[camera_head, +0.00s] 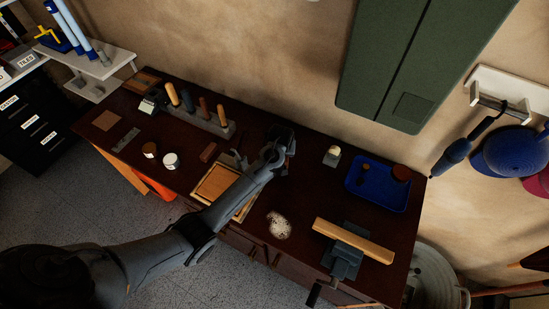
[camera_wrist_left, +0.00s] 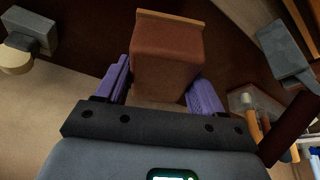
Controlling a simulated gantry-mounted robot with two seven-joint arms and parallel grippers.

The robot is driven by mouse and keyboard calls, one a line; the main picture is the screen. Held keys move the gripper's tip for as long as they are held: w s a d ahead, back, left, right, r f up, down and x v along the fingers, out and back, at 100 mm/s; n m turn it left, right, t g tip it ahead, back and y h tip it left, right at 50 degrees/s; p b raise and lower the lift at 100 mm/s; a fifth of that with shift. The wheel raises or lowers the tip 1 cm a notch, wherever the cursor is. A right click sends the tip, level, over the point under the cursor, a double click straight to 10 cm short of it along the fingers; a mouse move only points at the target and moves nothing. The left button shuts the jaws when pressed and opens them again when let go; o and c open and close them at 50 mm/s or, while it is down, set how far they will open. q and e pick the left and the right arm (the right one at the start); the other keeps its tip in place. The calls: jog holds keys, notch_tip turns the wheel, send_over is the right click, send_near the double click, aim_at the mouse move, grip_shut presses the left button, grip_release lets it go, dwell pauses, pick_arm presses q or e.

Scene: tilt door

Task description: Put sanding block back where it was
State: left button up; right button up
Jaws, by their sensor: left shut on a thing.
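The sanding block (camera_wrist_left: 168,50) is a reddish-brown block with a thin tan layer along its far edge. In the left wrist view it sits between the two purple fingers of my left gripper (camera_wrist_left: 160,88), which is shut on it. In the head view my left gripper (camera_head: 284,147) is over the back middle of the dark workbench (camera_head: 305,190), and the held block is hidden there. I cannot tell whether the block touches the bench. My right gripper is in neither view.
A grey block with a pale top (camera_head: 332,157) and a blue tray (camera_head: 365,201) stand right of the gripper. A tool rack (camera_head: 223,130) stands left. A framed wooden board (camera_head: 214,184) lies partly under my arm. A vise (camera_head: 345,262) holds a plank. A green cabinet (camera_head: 400,60) hangs above.

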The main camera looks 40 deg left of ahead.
pick_arm(q)
jog(key=a+f, duration=0.1)
jog(key=a, duration=0.2)
jog(key=shift+f, duration=0.4)
jog(key=shift+f+b, duration=0.45)
jog(key=shift+f, duration=1.55)
jog(key=shift+f, duration=0.2)
jog(key=o, duration=1)
jog(key=shift+r, duration=0.15)
